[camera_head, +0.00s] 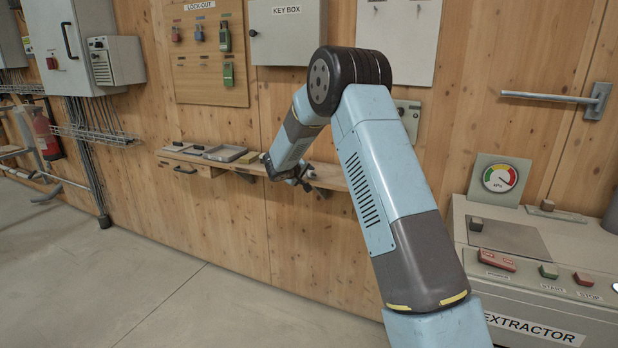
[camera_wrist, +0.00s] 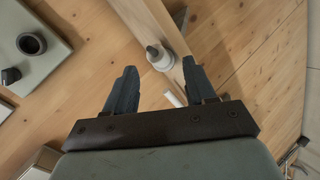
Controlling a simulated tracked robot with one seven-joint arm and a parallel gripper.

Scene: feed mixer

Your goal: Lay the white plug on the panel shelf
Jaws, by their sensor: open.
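The white plug (camera_wrist: 160,58), a round white body with a grey pin, shows in the wrist view at the panel shelf (camera_wrist: 150,22), between and just beyond my fingertips. My gripper (camera_wrist: 160,68) is open, with one dark finger on each side of the plug and a visible gap to it. I cannot tell whether the plug rests fully on the shelf. In the head view my gripper (camera_head: 303,178) is at the wooden shelf (camera_head: 240,168) along the wall, and the plug is too small to make out there. A small white cylinder (camera_wrist: 174,98) shows between the fingers.
A grey plate with a dark round socket (camera_wrist: 31,43) and a dark knob (camera_wrist: 11,76) lies left in the wrist view. Trays (camera_head: 224,153) sit on the shelf's left part. The extractor cabinet (camera_head: 545,270) stands at right. The floor (camera_head: 190,300) at front left is clear.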

